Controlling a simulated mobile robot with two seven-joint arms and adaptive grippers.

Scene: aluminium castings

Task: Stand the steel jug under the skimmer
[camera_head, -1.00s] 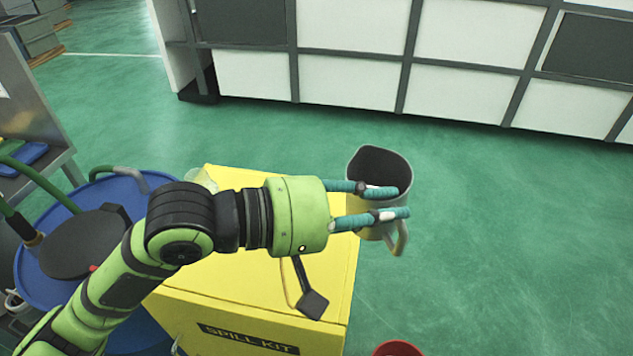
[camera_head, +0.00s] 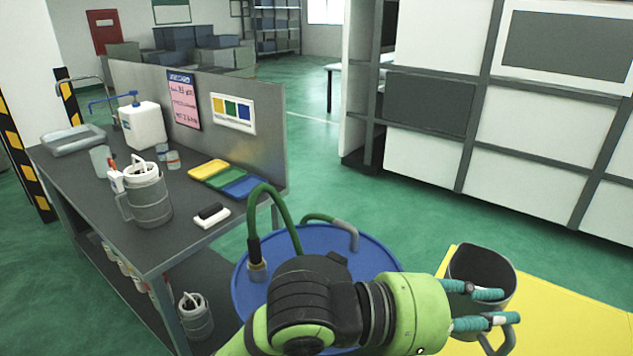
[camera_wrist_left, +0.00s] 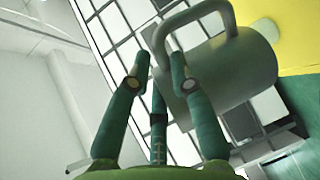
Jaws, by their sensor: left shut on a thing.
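The grey steel jug (camera_head: 481,264) is at the right of the head view, with its open mouth up and its handle towards the lower right. A bent grey spout (camera_head: 346,231) with green hose is over the blue drum (camera_head: 300,238); I cannot tell whether this is the skimmer. My right gripper is out of view.
The workbench (camera_head: 95,205) at the left carries another grey jug (camera_head: 150,203) with white items in it, a white canister (camera_head: 143,126) and coloured trays (camera_head: 225,178). Green floor is open beyond the drum.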

